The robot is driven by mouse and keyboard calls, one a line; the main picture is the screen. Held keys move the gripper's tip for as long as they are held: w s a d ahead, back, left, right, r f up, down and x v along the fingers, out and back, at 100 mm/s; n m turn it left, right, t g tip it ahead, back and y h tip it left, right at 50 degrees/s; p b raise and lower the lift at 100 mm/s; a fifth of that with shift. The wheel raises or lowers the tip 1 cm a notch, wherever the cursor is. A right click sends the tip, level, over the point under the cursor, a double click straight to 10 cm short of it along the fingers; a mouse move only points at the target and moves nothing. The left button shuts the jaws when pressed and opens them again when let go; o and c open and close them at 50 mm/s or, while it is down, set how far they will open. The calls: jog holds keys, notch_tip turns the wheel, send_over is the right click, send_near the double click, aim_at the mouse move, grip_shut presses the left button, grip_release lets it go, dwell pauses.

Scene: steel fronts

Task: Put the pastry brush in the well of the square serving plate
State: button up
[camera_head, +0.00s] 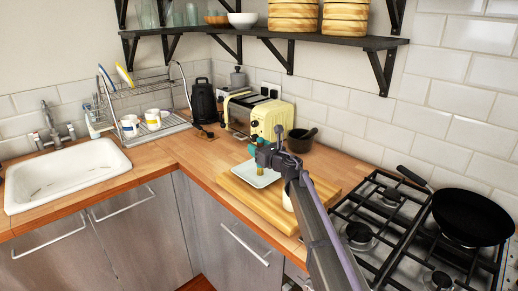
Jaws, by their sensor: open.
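The square serving plate (243,174) is pale and lies on the wooden board at the counter's corner. My gripper (255,157) is just above it, with small teal parts at its tip, and is open. A small yellowish bit (260,184) shows on or over the plate below the gripper. It may be part of the pastry brush, but it is too small to tell, and I cannot make out the brush clearly anywhere else. My gripper and arm hide part of the plate.
The wooden board (240,190) reaches under my arm, where a white cup-like thing (287,200) is partly hidden. A cream toaster (258,117) and a dark mortar (301,141) stand behind. The gas hob (385,222) with a black pan (470,217) is at right, the sink (65,175) at left.

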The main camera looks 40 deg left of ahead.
jog(key=v, duration=1.2)
